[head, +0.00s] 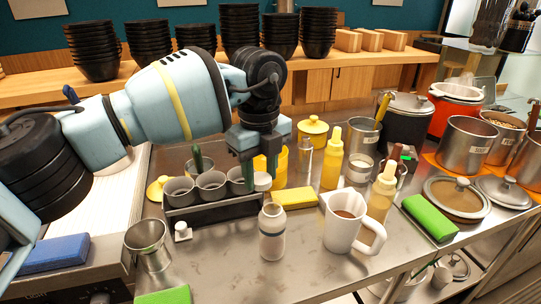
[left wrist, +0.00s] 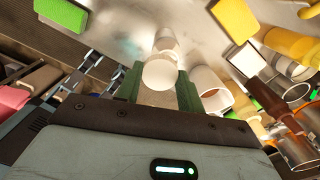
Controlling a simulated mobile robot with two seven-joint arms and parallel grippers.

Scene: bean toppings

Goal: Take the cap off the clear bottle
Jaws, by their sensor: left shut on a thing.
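The clear bottle (head: 271,234) stands upright on the steel counter, in front of the black rack. Its mouth shows uncovered in the head view. My left gripper (head: 260,172) hangs above and behind it in the picture, with its green fingers shut on a round white cap (head: 262,182). The cap is apart from the bottle, with a gap between them in the head view. In the left wrist view the cap (left wrist: 160,74) is between the fingertips, and part of the bottle (left wrist: 166,41) shows beyond it. My right gripper is not in view.
A black rack (head: 215,211) with metal cups stands left of the bottle. A white jug (head: 342,232) stands right, a yellow block (head: 295,197) behind. A metal cup (head: 147,243) and a small white-capped shaker (head: 182,231) stand left. The counter in front is mostly clear.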

